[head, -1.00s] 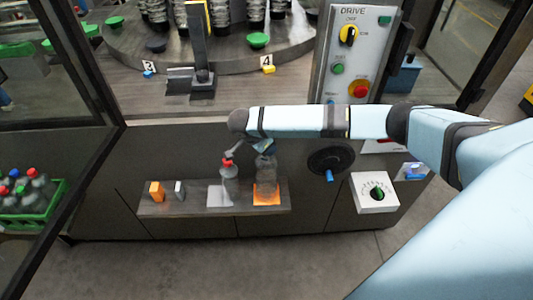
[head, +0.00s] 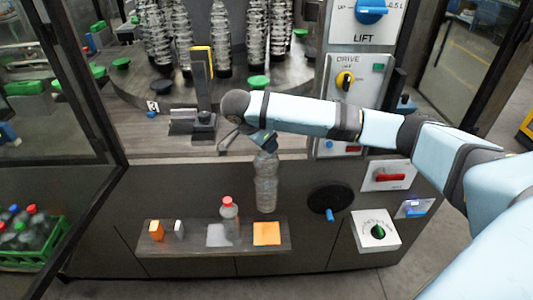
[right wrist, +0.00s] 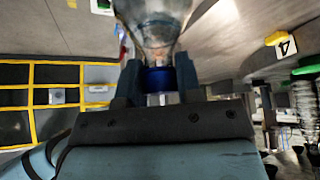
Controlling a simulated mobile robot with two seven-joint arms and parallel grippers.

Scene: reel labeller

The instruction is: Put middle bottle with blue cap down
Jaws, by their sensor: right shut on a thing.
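My right gripper (head: 266,144) is shut on the neck end of a clear bottle with a blue cap (head: 266,182). The bottle hangs upright in the air in front of the machine, above the small shelf (head: 190,240). In the right wrist view the blue cap (right wrist: 158,79) sits between the two fingers, with the clear bottle body (right wrist: 155,22) beyond it. An orange pad (head: 266,234) on the shelf is bare. A red-capped bottle (head: 229,214) stands on the shelf beside a pale pad (head: 217,236). My left gripper is not in view.
A turntable (head: 150,92) with several clear bottles and green discs is behind. A post (head: 201,85) stands at the deck's front. A black handwheel (head: 329,198) and a white dial box (head: 375,231) are right of the shelf. A green crate (head: 40,255) is far left.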

